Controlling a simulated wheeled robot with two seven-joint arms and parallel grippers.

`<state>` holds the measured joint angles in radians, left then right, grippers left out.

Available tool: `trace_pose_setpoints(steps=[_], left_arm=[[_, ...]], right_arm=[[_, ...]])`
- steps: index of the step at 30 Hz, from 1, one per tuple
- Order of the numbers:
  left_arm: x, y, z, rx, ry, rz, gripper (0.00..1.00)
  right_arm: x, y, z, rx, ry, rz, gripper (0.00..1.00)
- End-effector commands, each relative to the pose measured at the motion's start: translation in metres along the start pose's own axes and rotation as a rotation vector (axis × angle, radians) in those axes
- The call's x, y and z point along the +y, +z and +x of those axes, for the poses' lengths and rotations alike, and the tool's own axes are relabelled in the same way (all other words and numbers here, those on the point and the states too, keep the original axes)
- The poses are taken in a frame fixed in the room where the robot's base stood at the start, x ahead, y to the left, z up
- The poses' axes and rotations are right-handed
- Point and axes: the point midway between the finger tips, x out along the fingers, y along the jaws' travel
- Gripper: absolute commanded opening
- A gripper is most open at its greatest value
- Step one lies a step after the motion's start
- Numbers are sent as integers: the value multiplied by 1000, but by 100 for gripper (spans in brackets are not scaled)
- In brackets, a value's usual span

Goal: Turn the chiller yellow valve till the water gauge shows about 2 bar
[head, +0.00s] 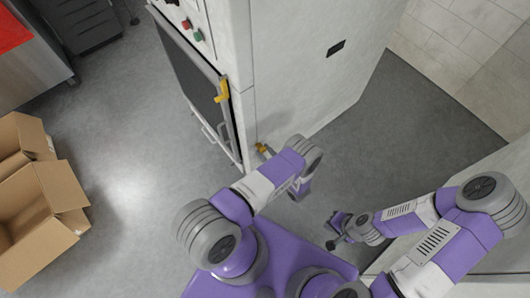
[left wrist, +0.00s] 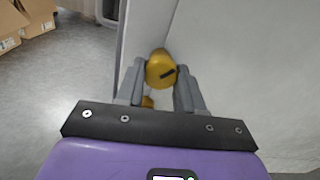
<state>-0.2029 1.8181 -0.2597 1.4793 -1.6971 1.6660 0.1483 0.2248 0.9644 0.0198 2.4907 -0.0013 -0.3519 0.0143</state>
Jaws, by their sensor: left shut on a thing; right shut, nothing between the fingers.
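The yellow valve (left wrist: 161,69) is a round knob with a dark slot mark, low beside the pale cabinet wall in the left wrist view. It also shows small in the head view (head: 261,147), by the cabinet's lower corner. My left gripper (left wrist: 159,88) is shut on the yellow valve, with a grey finger on either side. My right gripper (head: 335,238) is shut and empty, low over the floor right of the left arm. I cannot make out the water gauge or its reading in either view.
Open cardboard boxes (head: 38,205) stand at the left, and a metal bench (head: 35,70) at top left. Grey floor is clear between boxes and cabinet.

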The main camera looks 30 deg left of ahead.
Motion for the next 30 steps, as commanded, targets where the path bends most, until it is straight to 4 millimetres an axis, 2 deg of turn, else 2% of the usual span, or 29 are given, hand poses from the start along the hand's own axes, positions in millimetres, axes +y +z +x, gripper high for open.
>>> trace_pose_setpoints(steps=[11,30], left_arm=[[0,0,-1,-1,-3,100,6],[1,1,-1,-2,-2,669,6]], right_arm=[[0,0,0,0,0,0,0],[0,0,0,0,0,0,0]])
